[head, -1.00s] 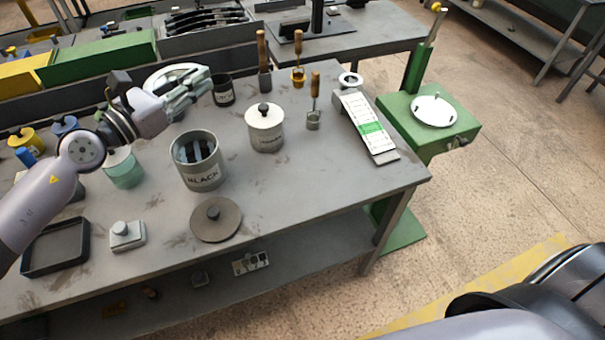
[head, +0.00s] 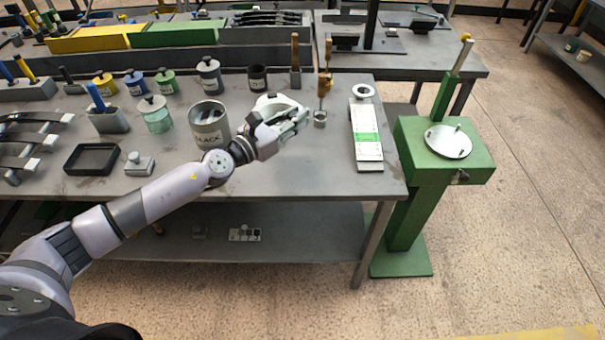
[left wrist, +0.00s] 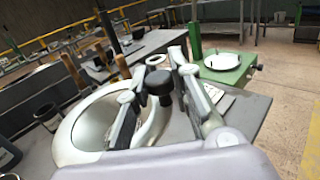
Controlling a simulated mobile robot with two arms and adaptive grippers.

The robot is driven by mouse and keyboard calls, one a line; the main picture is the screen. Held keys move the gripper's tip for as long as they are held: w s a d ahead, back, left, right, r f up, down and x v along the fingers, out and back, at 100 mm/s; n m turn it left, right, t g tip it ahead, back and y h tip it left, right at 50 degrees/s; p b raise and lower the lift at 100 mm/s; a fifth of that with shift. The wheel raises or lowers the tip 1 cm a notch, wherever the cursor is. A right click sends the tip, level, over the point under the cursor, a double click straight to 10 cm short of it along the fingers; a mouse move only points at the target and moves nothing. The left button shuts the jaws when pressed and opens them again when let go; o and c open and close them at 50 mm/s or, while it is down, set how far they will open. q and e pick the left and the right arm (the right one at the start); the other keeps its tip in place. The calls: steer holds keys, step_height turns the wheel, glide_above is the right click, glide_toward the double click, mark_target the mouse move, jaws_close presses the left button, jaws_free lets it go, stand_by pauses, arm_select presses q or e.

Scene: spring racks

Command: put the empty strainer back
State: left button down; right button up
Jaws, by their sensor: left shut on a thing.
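My left gripper (head: 290,125) is above the bench, just right of the open grey pot marked BLACK (head: 209,128). It is shut on a pale round metal piece that looks like the strainer (head: 290,102). In the left wrist view the strainer (left wrist: 92,128) is a wide, shiny, shallow round with nothing seen in it. A black knob (left wrist: 158,82) shows between the fingers of my left gripper (left wrist: 165,75); I cannot tell whether it belongs to the strainer or to a jar behind. My right gripper is out of view.
Upright wooden-handled tools (head: 322,88) stand just right of the gripper. Beyond them lies a white-and-green chart board (head: 366,135). A dark cup (head: 258,78) and several lidded pots line the back. A green stand (head: 445,150) is off the bench's right end.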

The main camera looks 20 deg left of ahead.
arm_select(q)
step_height(320, 180, down, 18)
steer(key=b, duration=1.4)
steer(key=shift+r, duration=0.35)
steer(key=c, duration=1.9)
jaws_free()
steer(key=o, duration=0.5)
steer(key=shift+c, duration=0.2)
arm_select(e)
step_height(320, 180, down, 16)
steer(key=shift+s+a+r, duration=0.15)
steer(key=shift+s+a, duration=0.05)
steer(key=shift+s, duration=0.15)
arm_select(q)
steer(key=shift+a, duration=0.1)
